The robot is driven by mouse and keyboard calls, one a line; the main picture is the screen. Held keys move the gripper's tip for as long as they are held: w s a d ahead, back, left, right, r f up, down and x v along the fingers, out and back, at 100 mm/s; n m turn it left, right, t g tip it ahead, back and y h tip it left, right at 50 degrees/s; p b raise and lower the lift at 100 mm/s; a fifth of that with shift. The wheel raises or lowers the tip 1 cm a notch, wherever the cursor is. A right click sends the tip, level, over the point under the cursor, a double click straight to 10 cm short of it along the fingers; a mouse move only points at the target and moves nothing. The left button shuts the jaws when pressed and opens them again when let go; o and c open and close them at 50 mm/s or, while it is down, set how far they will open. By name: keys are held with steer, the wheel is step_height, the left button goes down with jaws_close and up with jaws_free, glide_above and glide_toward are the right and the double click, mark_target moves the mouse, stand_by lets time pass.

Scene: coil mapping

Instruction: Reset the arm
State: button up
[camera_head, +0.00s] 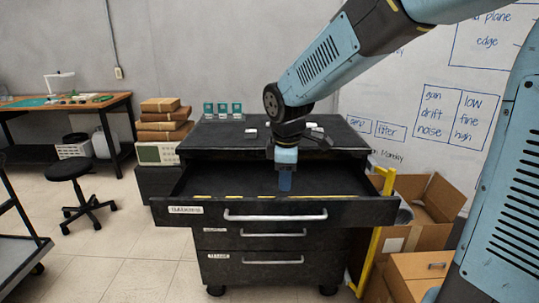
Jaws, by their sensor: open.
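My arm comes in from the upper right and bends down over a black drawer cabinet (215,241). My gripper (285,182) points down above or inside the open top drawer (372,213). It is open, and I see nothing held in it. The drawer is pulled out, with yellow marks along its front edge, a label at left and a silver handle. I cannot tell how far the gripper tips are from the drawer floor.
On the cabinet top are small teal-and-white items (222,109) and white pieces. Cardboard boxes (414,268) and a yellow post (374,240) stand at right. A stool (75,172), workbench (118,104) and cart (20,255) are at left. A whiteboard (415,75) hangs behind.

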steer(key=s+d+r+m+t, duration=0.1)
steer(key=s+d+r+m, duration=0.3)
steer(key=s+d+m, duration=0.4)
steer(key=s+d+r+m+t, duration=0.2)
steer(key=s+d+r+m, duration=0.2)
steer(key=s+d+m, duration=0.4)
steer(key=shift+s+d+r+m, duration=0.3)
steer(key=shift+s+d, duration=0.3)
steer(key=shift+s, duration=0.45)
